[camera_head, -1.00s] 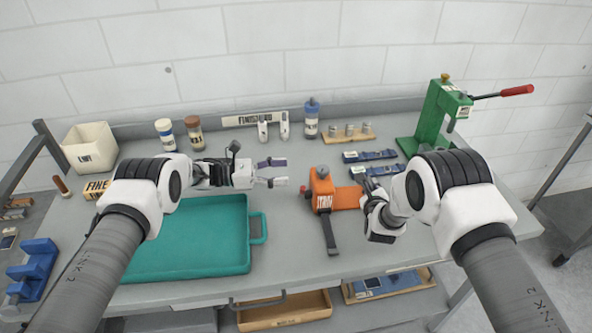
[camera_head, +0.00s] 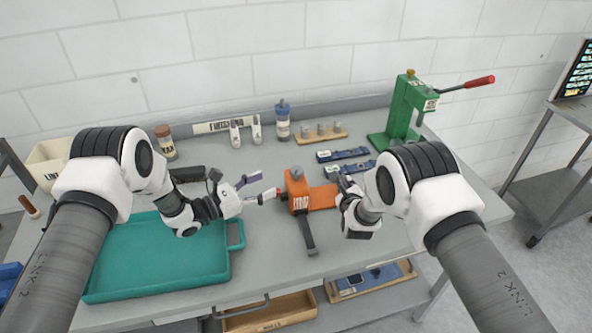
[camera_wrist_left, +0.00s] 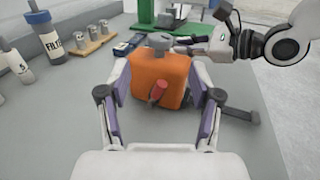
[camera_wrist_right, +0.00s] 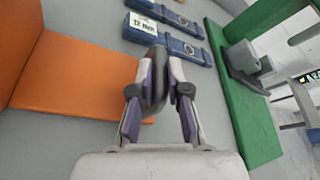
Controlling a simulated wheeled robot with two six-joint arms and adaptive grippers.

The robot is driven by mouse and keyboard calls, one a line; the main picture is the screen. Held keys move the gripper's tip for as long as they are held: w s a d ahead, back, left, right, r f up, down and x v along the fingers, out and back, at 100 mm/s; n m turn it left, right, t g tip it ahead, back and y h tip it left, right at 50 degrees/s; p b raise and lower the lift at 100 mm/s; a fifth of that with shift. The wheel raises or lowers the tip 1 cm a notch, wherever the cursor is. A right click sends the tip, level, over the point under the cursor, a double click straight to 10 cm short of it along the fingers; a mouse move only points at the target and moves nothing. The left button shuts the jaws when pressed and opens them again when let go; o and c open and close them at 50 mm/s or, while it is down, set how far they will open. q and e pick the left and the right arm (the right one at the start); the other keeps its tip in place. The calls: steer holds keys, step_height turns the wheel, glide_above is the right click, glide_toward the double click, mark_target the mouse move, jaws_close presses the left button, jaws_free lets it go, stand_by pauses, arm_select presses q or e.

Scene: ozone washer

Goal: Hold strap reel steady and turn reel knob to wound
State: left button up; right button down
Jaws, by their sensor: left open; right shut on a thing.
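The orange strap reel (camera_head: 298,204) stands on the bench, with an orange plate (camera_head: 323,196) reaching right and a dark strap (camera_head: 307,236) lying toward the front. A grey cap (camera_wrist_left: 160,40) tops it. A red knob (camera_wrist_left: 157,90) sticks out of the side facing my left gripper. My left gripper (camera_head: 266,186) is open at that side; in the left wrist view its fingers stand either side of the reel body, with the knob between them. My right gripper (camera_head: 344,181) is shut on a dark loop (camera_wrist_right: 154,82) at the plate's right end.
A teal tray (camera_head: 160,268) lies under my left arm. Blue strap-like pieces (camera_head: 343,154) lie behind the plate. A green press (camera_head: 402,110) with a red lever stands at back right. A bottle (camera_head: 283,124) and a wooden block with pegs (camera_head: 322,136) stand at the back.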

mark_target(291, 173)
arm_select(q)
steer(key=x, duration=1.1)
steer(key=shift+f, duration=0.1)
steer(key=shift+c, duration=0.2)
steer(key=c, duration=1.1)
